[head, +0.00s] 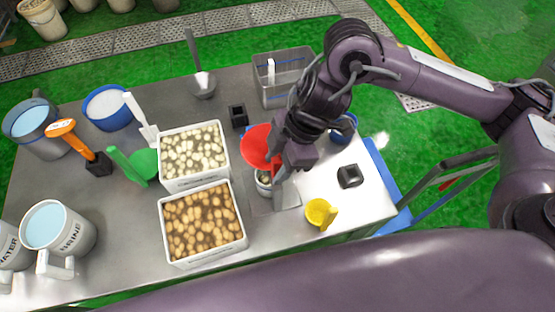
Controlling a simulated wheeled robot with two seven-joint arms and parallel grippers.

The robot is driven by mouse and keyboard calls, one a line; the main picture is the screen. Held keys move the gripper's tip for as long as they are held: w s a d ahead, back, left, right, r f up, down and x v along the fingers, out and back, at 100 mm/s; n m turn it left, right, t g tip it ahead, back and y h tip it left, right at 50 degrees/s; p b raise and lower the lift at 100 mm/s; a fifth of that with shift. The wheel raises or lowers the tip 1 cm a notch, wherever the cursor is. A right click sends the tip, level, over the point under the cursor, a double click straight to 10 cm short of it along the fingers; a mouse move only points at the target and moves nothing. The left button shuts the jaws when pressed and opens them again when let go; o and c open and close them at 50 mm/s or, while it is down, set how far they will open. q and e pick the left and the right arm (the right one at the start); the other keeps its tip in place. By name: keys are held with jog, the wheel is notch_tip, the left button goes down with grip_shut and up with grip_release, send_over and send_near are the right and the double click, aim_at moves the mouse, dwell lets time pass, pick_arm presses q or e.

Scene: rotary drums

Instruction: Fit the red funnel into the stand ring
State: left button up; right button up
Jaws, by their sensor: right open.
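The red funnel (256,146) is near the middle of the table, just right of the white bin of pale pieces. Its wide mouth faces up, and its right side is partly hidden by my right gripper. My right gripper (276,180) is open, reaching down at the funnel's right edge; I cannot tell whether it touches it. Below the funnel is a small round container (264,188) near a flat grey plate (287,197). The stand ring is not clearly visible; the funnel and gripper cover that spot, so I cannot tell whether the funnel sits in it. My left gripper is out of view.
Two white bins hold pale pieces (193,187) and brown pieces (165,228). A yellow cup (319,212) and black block (350,176) lie at right. A clear bin (262,97) stands behind. Jugs (62,226), a blue bowl (104,122) and scoops crowd the left.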

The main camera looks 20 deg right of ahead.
jog(key=v, duration=0.7)
jog(key=shift+d+r, duration=0.2)
jog(key=shift+r, duration=0.15)
